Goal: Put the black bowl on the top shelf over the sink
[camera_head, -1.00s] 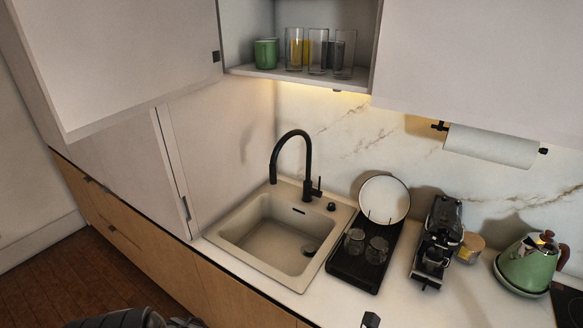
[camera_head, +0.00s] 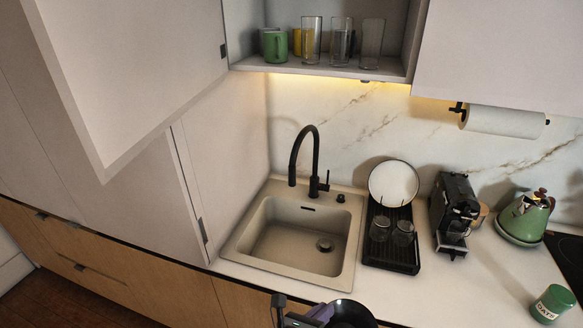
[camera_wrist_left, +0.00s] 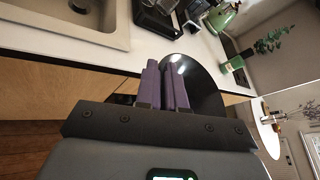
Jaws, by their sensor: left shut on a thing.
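The black bowl (camera_head: 356,314) shows at the bottom edge of the head view, partly cut off, in front of the counter. In the left wrist view the bowl (camera_wrist_left: 207,92) is a dark curved shape beside the purple fingers. My left gripper (camera_head: 322,314) is shut on the bowl's rim; its fingers also show in the left wrist view (camera_wrist_left: 167,84). The shelf over the sink (camera_head: 300,68) is an open cabinet niche, well above and beyond the gripper. The sink (camera_head: 295,240) is beige with a black faucet. My right gripper is not in view.
Green and yellow mugs (camera_head: 276,46) and several glasses (camera_head: 341,40) fill much of the shelf. The faucet (camera_head: 311,155) rises below it. A drying rack (camera_head: 391,265), coffee machine (camera_head: 452,213), kettle (camera_head: 525,217) and green canister (camera_head: 551,304) stand on the counter to the right.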

